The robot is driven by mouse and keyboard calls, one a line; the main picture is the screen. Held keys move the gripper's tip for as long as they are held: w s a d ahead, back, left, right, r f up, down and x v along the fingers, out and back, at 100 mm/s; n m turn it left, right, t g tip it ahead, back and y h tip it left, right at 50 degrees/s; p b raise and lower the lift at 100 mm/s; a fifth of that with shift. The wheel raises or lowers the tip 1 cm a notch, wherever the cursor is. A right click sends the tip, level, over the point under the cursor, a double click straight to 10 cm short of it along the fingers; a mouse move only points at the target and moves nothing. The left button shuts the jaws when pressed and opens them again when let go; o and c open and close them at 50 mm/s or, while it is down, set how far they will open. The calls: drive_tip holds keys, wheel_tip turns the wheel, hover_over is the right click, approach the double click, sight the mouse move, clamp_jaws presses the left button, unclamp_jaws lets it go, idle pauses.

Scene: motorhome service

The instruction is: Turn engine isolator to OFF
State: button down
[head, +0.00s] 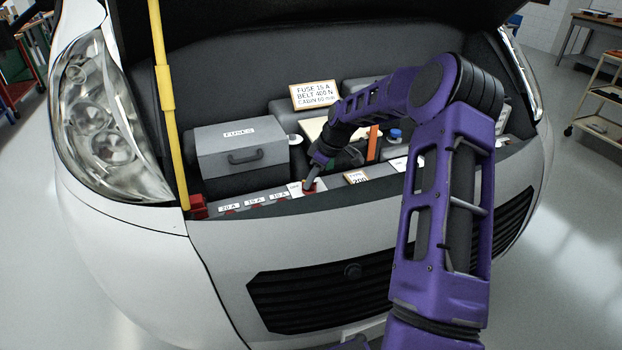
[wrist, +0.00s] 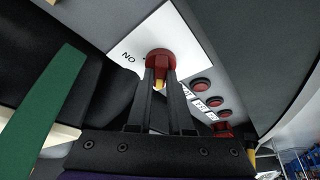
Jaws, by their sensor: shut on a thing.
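The engine isolator is a red round knob (wrist: 160,61) on a white plate (wrist: 182,31) in the wrist view. The plate's word ON appears upside down left of the knob. A small yellow part shows at the knob between the fingers. In the head view the isolator (head: 312,187) is a bit of red at the front ledge, mostly hidden by my gripper. My gripper (wrist: 160,75) is shut on the knob, its dark fingers on either side; in the head view it points down at the ledge (head: 309,184). No OFF mark is readable.
Red round fuses (wrist: 210,101) line up beside the plate, with 20 A, 15 A and 10 A labels (head: 254,201) in the head view. A grey FUSES box (head: 243,155) stands behind. A yellow prop rod (head: 165,100) rises at left. A green strip (wrist: 42,115) crosses the wrist view's left.

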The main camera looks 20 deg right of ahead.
idle(0.3)
drive_tip(key=c, duration=0.8)
unclamp_jaws()
drive_tip(key=shift+r, duration=0.15)
drive_tip(key=v, duration=1.7)
drive_tip(key=shift+a+r+p, duration=0.1)
drive_tip(key=shift+r+p, duration=0.05)
drive_tip(key=shift+p, duration=0.25)
